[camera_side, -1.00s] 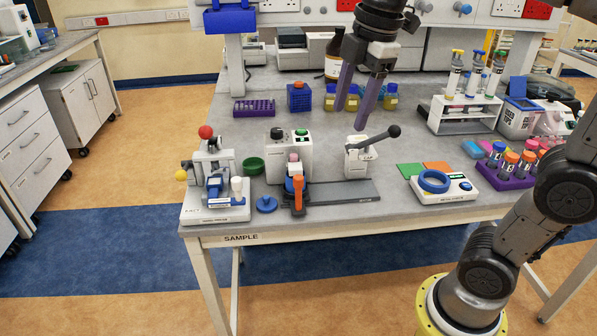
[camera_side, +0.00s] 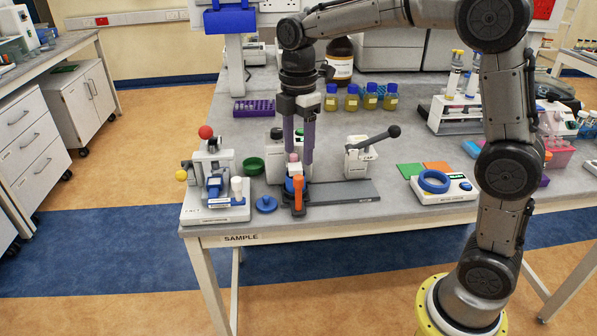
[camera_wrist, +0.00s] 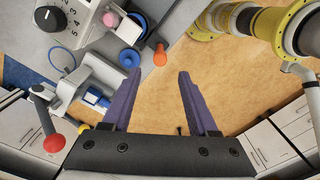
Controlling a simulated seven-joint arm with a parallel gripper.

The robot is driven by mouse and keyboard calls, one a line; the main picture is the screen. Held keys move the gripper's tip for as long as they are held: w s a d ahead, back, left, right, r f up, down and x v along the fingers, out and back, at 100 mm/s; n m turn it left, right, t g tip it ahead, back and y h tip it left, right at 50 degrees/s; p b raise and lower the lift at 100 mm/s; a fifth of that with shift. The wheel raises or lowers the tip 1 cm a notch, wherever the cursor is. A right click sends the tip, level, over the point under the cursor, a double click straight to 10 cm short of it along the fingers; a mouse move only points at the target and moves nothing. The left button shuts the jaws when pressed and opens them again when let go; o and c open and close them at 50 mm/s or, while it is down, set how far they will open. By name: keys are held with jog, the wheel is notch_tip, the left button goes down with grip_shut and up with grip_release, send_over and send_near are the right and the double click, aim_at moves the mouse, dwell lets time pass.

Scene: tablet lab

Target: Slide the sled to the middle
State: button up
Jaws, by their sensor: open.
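The sled, a small dark block with a blue part and an upright orange handle (camera_side: 298,188), sits at the left end of the flat grey rail (camera_side: 345,192) in the side view. The orange handle (camera_wrist: 160,55) also shows in the wrist view, just beyond the fingertips. My gripper (camera_side: 300,158) points down with its purple fingers apart, over the left end of the rail and close above the sled. It is open and empty in the wrist view (camera_wrist: 158,74). The fingers partly hide the white machine behind the sled.
A white press with a red ball knob (camera_side: 206,132) stands left of the sled, beside a blue disc (camera_side: 266,204). A white device with a black-knobbed lever (camera_side: 393,131) stands behind the rail's right part. The rail's middle and right are clear.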

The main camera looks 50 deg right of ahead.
aim_at(298, 177)
notch_tip(298, 177, down, 7)
jog(key=shift+r, duration=0.15)
grip_shut()
dwell(0.5)
jog(key=shift+r, duration=0.1)
dwell(0.9)
